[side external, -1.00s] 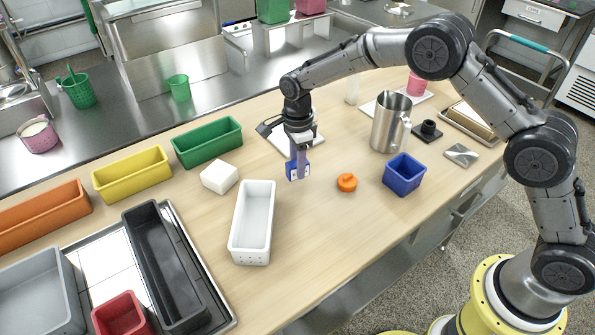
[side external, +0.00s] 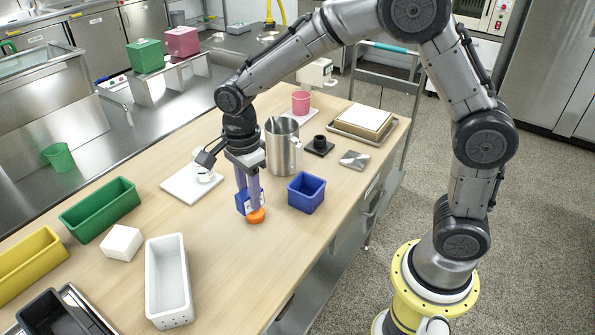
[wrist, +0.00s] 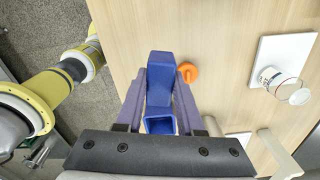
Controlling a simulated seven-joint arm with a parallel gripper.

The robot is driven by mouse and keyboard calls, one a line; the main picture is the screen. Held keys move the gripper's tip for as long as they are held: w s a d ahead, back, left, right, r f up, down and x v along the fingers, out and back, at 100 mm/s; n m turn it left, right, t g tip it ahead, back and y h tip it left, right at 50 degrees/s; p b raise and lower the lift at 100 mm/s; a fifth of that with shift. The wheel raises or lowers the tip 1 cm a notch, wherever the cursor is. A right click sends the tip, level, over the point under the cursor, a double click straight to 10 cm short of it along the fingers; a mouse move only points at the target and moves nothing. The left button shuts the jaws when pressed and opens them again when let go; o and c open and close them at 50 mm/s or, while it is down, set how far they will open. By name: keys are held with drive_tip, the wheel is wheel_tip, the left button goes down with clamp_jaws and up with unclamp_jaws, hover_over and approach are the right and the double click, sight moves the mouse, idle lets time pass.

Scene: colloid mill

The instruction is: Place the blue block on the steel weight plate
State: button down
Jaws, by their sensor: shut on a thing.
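My gripper (side external: 248,198) is shut on the blue block (side external: 241,203), holding it between two purple fingers. The block is close to the orange round piece (side external: 256,216); whether it touches the table is unclear. The steel weight plate (side external: 354,160) looks like a flat silver square near the table's right end, apart from my gripper. Nothing lies on it. I cannot pick it out in the wrist view.
A blue open bin (side external: 319,193) and a steel pitcher (side external: 281,150) stand between my gripper and the plate. A dark fixture (side external: 319,146) sits beside the plate. A white board with a cup (side external: 181,188) lies behind. A white bin (side external: 168,285) and white block (side external: 121,243) are left.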

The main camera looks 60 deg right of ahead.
drive_tip(key=shift+s+f+m, duration=0.1)
drive_tip(key=shift+s+m, duration=0.05)
drive_tip(key=shift+m, duration=0.15)
drive_tip(key=s+d+r+m, duration=0.1)
drive_tip(key=s+d+m, duration=0.4)
drive_tip(key=d, duration=0.6)
drive_tip(key=s+d+m, duration=0.5)
drive_tip(key=d, duration=0.5)
drive_tip(key=s+d+r+m, duration=0.1)
drive_tip(key=s+d+m, duration=0.4)
drive_tip(key=d, duration=0.6)
hover_over(355, 159)
wheel_tip(355, 159, down, 10)
drive_tip(key=shift+d+f, duration=0.1)
drive_tip(key=shift+f, duration=1.55)
drive_tip(key=shift+f, duration=0.1)
drive_tip(key=c, duration=0.5)
unclamp_jaws()
